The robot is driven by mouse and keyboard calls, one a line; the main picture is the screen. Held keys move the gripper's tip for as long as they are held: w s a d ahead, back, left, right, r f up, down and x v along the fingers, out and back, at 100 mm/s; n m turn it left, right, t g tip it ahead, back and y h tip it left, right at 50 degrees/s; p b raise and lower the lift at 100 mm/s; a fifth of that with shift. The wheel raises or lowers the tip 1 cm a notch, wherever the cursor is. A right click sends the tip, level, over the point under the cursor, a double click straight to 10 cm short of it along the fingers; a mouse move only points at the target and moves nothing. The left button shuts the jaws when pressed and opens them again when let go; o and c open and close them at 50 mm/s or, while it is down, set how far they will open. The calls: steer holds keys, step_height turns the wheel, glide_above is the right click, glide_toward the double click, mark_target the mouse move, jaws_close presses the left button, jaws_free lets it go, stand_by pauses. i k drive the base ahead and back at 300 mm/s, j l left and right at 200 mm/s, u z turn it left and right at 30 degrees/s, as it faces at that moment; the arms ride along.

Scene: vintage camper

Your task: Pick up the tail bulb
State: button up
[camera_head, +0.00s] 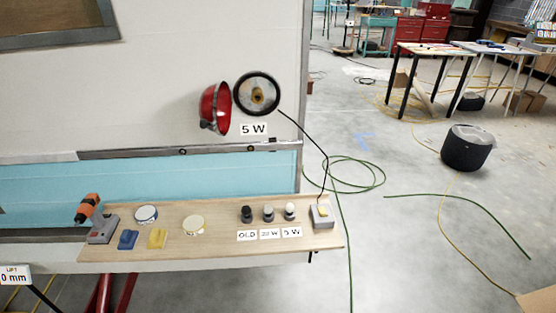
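Three small bulbs stand upright in a row on a wooden shelf (215,245) below the camper wall. The left bulb (247,214) is dark and has an OLD label in front. The right bulb (290,211) has a pale top and a 5 W label. A round tail lamp base (257,93) with a black rim and a socket in its middle is on the wall, above another 5 W label (253,129). Its red lens (215,108) hangs open at the left. My gripper is not in view.
An orange-handled tool (88,208), two round tins (146,214) (194,225), a blue piece (128,240) and a yellow piece (157,238) lie left on the shelf. A grey box (321,216) with a cable stands at its right end. Floor beyond holds cables.

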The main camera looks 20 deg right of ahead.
mark_target(290, 207)
steer(key=i+l+u, duration=0.25)
steer(key=i+l, duration=0.2)
steer(key=i+l+u, duration=0.3)
steer(key=i+l, duration=0.15)
steer(key=l, duration=0.15)
